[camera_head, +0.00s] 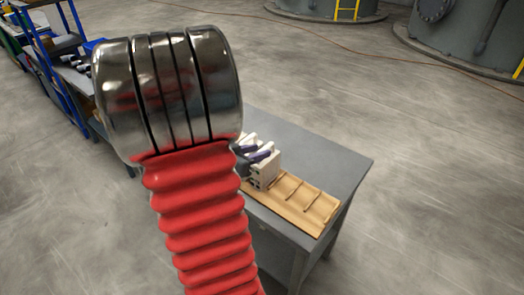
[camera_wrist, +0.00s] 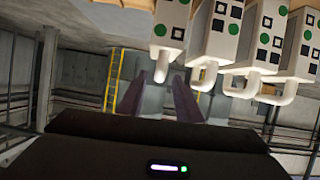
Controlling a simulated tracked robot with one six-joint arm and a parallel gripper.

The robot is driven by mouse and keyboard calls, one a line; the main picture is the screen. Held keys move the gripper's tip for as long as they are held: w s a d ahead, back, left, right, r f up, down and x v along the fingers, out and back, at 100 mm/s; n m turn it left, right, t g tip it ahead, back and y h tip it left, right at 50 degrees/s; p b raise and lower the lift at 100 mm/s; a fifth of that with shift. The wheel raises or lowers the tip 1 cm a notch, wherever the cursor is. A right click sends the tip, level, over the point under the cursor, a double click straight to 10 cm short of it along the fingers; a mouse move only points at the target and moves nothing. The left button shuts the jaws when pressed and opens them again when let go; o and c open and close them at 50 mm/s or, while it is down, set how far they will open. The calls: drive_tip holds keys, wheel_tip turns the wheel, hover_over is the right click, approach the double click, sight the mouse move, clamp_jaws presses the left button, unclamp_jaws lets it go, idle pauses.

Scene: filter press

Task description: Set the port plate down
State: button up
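Several off-white port plates with green dots and black squares stand in a row across the top of the wrist view, which looks upside down. The leftmost port plate (camera_wrist: 171,22) has its handle (camera_wrist: 158,72) between the fingertips, with gaps visible on both sides. My gripper (camera_wrist: 160,82) has its two purple fingers spread, with nothing clamped between them. In the head view the plates (camera_head: 262,172) stand close together at the end of a wooden rack (camera_head: 303,205). My gripper (camera_head: 261,154) is just above them, partly hidden by my arm.
The rack lies on a grey table (camera_head: 330,160), its slatted right part empty. A blue-framed shelf (camera_head: 62,75) with items stands at the upper left. Large grey tanks (camera_head: 465,35) with yellow ladders and a cable on the floor are farther back. Open floor lies right of the table.

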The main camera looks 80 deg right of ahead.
drive_tip(key=v, duration=0.8)
drive_tip(key=shift+a, duration=0.25)
idle(0.5)
